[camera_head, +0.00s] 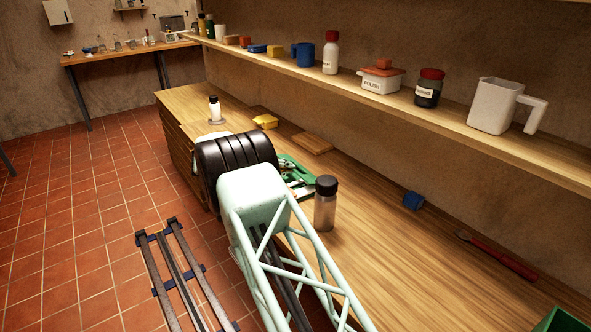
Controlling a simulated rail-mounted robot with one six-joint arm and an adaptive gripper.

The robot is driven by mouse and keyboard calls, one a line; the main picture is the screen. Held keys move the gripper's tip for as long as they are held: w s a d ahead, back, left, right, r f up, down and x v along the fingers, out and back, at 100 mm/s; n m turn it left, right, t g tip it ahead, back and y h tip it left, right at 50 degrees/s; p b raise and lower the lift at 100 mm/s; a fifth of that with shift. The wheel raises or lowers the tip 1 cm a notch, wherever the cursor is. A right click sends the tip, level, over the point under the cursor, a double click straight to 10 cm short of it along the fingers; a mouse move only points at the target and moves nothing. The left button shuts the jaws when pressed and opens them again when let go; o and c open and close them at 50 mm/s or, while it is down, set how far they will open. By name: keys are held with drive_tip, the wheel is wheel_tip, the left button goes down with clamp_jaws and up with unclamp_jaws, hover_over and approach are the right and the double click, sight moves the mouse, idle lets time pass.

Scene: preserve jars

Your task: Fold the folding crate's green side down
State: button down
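A green piece with pale parts (298,178) lies low on the wooden counter (400,270), just behind my arm. It may be the folding crate, but my arm hides most of it, and I cannot tell whether its green side is up or down. Another green thing (568,322) shows only as a corner at the bottom right edge; I cannot tell what it is. My pale lattice arm with its black ribbed joint reaches over the counter's front edge. My gripper is not visible, so its hold is hidden.
A dark-capped jar (325,203) stands close right of my arm.

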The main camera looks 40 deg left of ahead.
idle(0.4)
drive_tip(key=c, duration=2.9)
unclamp_jaws()
drive_tip(key=shift+f, duration=0.1)
drive_tip(key=shift+w+d+r+g+p, duration=0.15)
drive_tip(key=shift+w+r+g+p, duration=0.05)
drive_tip(key=shift+r+g+p, duration=0.15)
